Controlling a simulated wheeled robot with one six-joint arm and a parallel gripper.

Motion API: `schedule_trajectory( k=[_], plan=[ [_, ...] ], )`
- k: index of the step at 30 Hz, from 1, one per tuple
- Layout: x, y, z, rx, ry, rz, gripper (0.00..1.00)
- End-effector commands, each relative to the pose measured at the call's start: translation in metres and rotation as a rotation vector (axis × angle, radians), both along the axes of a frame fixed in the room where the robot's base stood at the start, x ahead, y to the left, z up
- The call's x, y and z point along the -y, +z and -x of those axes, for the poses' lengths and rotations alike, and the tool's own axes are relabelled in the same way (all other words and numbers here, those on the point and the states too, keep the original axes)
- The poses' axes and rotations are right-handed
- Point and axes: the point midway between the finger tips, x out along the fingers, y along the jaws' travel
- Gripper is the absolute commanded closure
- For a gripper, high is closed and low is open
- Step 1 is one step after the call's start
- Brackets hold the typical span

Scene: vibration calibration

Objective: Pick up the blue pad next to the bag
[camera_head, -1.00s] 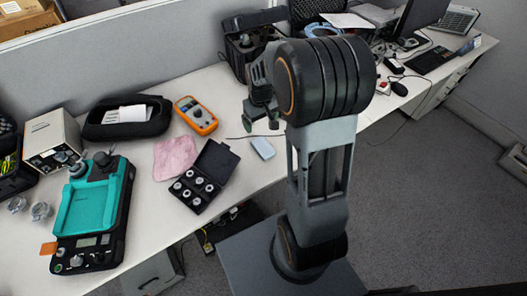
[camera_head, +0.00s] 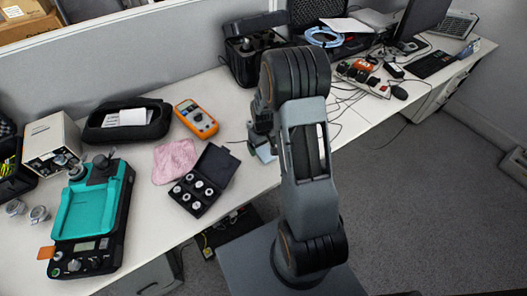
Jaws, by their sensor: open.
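The small pale blue pad (camera_head: 267,153) lies flat on the white table near its front edge, right of the open black case. It is partly hidden by my gripper. My gripper (camera_head: 259,143) is open and points down over the pad. I cannot tell whether its fingers touch the pad or reach around it. The black bag (camera_head: 243,62) with things inside stands at the back of the table, behind my arm.
A black case with round weights (camera_head: 204,180), a pink cloth (camera_head: 175,161) and an orange multimeter (camera_head: 196,118) lie left of my gripper. A teal-topped device (camera_head: 90,212) is farther left. Cables and small items (camera_head: 365,75) lie to the right.

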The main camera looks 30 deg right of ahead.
Motion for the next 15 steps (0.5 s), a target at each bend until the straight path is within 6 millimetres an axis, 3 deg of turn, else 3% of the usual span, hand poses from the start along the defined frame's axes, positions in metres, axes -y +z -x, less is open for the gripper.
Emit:
schedule_trajectory(
  k=[6,15],
  plan=[
    [0.001,-0.024,-0.001,-0.001,0.0,0.0,0.06],
    [0.001,-0.029,-0.001,0.002,0.0,0.001,0.06]
  ],
)
